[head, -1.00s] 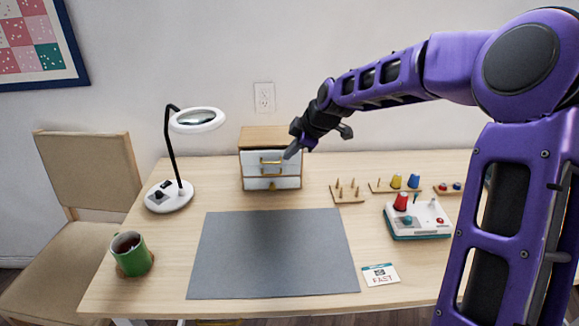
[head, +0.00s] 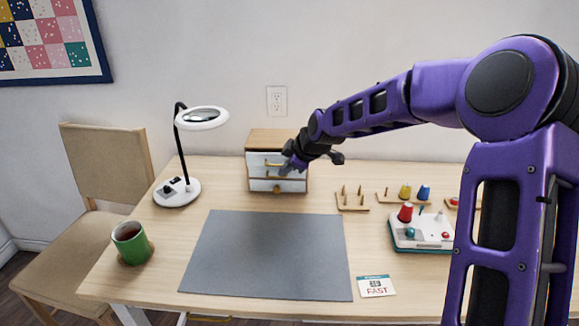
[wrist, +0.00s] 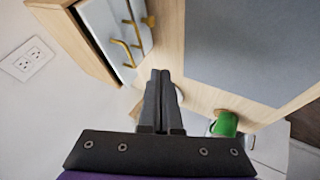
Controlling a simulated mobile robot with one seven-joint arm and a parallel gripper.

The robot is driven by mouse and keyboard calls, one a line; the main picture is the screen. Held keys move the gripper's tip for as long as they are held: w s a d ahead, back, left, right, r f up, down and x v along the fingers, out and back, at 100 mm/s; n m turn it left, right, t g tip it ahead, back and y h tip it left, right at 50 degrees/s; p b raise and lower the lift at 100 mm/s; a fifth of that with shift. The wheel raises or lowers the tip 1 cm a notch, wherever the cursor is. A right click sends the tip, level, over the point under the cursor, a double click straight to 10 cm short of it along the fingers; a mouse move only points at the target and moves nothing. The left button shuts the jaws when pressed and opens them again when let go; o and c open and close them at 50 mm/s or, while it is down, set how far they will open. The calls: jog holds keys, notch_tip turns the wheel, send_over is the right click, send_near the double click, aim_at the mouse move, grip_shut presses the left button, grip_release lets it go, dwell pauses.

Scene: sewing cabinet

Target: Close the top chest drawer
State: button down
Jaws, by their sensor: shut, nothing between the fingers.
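The small wooden chest (head: 268,136) stands at the back of the table, with white drawer fronts and gold handles. Its top drawer (head: 256,160) seems to stand out a little, but how far I cannot tell. The lower drawer (head: 262,185) shows below it. My gripper (head: 287,168) is shut and empty, in front of the right part of the drawer fronts and hiding some of them. In the wrist view the shut fingertips (wrist: 163,76) are beside the drawer fronts (wrist: 108,38) and their gold handles (wrist: 125,50). Whether they touch is unclear.
A magnifier lamp (head: 178,192) stands left of the chest. Peg boards (head: 352,200) and a white-and-teal device (head: 420,236) are to the right. A grey mat (head: 265,255) lies in front, with a green mug (head: 131,243) at its left.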

jog(key=w+a+f, duration=0.2)
jog(key=w+f, duration=0.1)
jog(key=w, duration=0.3)
jog(key=shift+w+f, duration=0.3)
jog(key=shift+w, duration=0.1)
